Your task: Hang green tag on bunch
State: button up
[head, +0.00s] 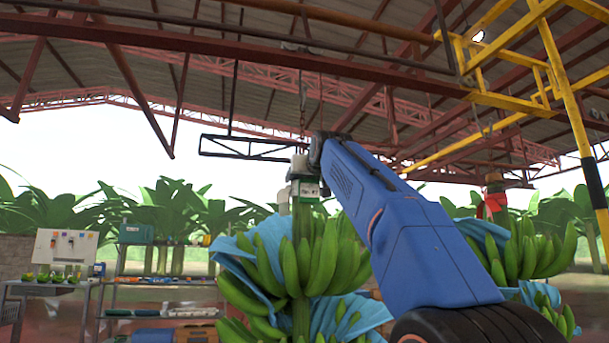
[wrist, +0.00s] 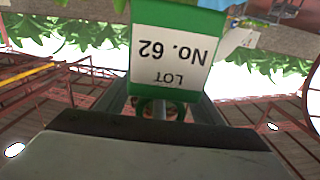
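The green tag (wrist: 175,45) has a white label reading "LOT No. 62", upside down in the wrist view. In the head view the tag (head: 307,190) is upright, in front of the upper stem (head: 302,222) of the near banana bunch (head: 318,262). My gripper (head: 301,168) is at the tag's top edge, high on the stem. In the wrist view, the tag's top end meets my gripper (wrist: 160,108), which appears closed on it; the fingertips are partly hidden. I cannot tell whether the tag touches the stem.
Blue sheeting (head: 262,240) wraps the near bunch. A second bunch (head: 520,255) with a red ribbon (head: 492,204) hangs at right. A yellow post (head: 575,120) stands at far right. A shelf (head: 165,282) and a table (head: 50,287) stand at left.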

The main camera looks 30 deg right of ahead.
jog(key=shift+s+r, duration=0.1)
jog(key=shift+s, duration=0.1)
jog(key=shift+s+a, duration=0.1)
jog(key=shift+s, duration=0.2)
jog(key=v, duration=1.6)
jog(key=shift+s, duration=0.25)
jog(key=shift+a, duration=0.1)
